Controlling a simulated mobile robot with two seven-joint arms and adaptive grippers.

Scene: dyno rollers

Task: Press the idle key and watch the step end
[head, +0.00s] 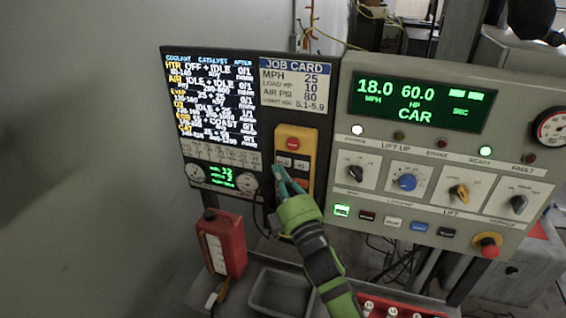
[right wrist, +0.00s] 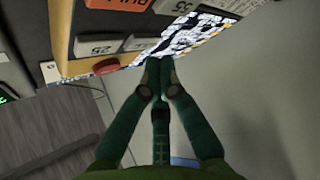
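The orange key pendant (head: 296,141) hangs on the dark panel below the job card. It carries pale keys, among them one (head: 284,161) just above my fingertips; its label is too small to read, so I cannot tell which key is idle. My right gripper (head: 281,174) reaches up to the pendant's lower left and hides part of it. In the right wrist view its green fingers (right wrist: 160,67) are together at the tips, empty, close to a pale key (right wrist: 139,43) beside the key marked 25 (right wrist: 97,45). Contact cannot be told. My left gripper is not in view.
The step screen (head: 210,100) lists lines with IDLE. The console display (head: 421,102) reads 18.0 MPH, 60.0 HP, CAR. The console's knobs and red stop button (head: 489,243) are at the right.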

